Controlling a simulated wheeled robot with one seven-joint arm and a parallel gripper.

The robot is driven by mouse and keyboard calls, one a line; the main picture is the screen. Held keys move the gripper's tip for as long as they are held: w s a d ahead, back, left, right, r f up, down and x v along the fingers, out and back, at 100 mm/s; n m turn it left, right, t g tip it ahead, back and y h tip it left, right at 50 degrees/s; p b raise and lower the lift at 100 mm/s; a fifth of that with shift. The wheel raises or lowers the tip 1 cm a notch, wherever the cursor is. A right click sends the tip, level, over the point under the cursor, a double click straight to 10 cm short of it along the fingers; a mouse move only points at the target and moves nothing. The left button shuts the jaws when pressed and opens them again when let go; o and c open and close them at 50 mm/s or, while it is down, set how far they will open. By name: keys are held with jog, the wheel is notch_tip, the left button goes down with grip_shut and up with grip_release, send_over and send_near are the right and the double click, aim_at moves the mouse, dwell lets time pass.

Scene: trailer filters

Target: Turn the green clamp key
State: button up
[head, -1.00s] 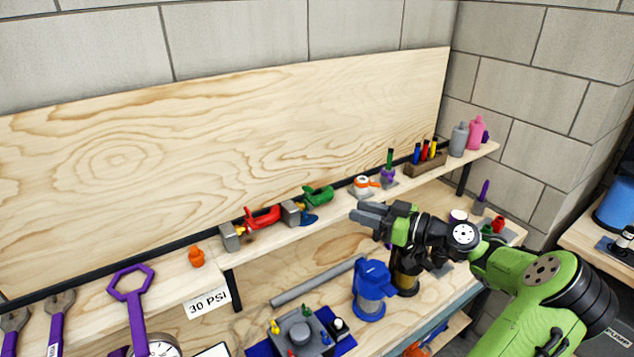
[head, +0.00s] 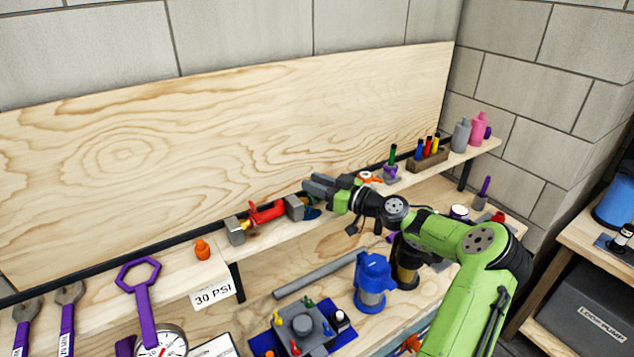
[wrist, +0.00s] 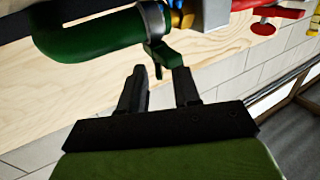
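The green clamp (wrist: 85,38) fills the upper left of the wrist view as a rounded dark green body. Its small green key (wrist: 160,52) hangs from a grey collar. My gripper (wrist: 160,73) is open, its two dark fingers pointing at the key. The key's lower end shows at the gap between the fingertips; I cannot tell whether they touch. In the head view my gripper (head: 312,187) reaches over the shelf and hides the green clamp. The clamp's grey block (head: 294,207) shows just left of it.
A red clamp (head: 266,213) with a grey block (head: 235,231) sits left along the shelf. A blue piece (head: 312,212) lies under my gripper. An orange-white item (head: 370,178) and a marker holder (head: 428,160) stand right. A blue pump (head: 372,280) stands below.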

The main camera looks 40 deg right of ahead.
grip_shut()
jog(key=shift+b, duration=0.4)
